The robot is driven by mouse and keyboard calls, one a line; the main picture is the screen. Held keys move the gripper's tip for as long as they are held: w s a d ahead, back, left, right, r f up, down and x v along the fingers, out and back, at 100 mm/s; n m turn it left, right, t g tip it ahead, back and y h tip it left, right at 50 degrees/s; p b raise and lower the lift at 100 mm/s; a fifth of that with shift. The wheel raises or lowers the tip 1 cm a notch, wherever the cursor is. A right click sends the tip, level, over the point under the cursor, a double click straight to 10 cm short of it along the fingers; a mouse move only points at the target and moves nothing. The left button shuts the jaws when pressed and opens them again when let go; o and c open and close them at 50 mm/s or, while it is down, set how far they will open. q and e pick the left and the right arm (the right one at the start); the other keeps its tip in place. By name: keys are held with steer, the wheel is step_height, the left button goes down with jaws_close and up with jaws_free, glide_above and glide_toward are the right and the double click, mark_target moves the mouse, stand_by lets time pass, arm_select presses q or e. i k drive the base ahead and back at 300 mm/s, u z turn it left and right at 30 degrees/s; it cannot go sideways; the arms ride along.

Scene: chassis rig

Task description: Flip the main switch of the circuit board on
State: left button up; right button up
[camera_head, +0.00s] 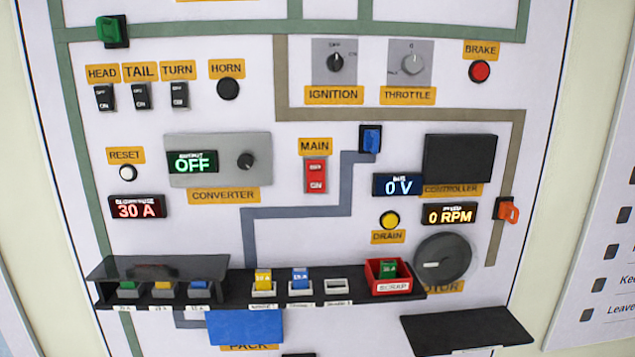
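The main switch (316,175) is a red rocker in the middle of the white circuit board (300,230), under the orange MAIN label (314,146). Its upper half reads OFF or similar, too small to be sure, and its lower half reads ON. I cannot tell for sure which half is pressed in. The bus display (397,185) to its right reads 0 V. Neither of my grippers is in view, and nothing covers the switch.
A converter panel (255,150) with a knob stands left of the switch. A blue connector (371,140) is to its upper right. Below, a black shelf (225,290) juts out with colored fuses and a red scrap bin (390,280). The space in front of the switch is clear.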

mark_target(315, 169)
steer(key=z, duration=0.55)
steer(key=k, duration=1.3)
steer(key=z, duration=0.25)
steer(key=i, duration=0.2)
steer(key=u, duration=1.1)
steer(key=i, duration=1.25)
steer(key=u, duration=0.05)
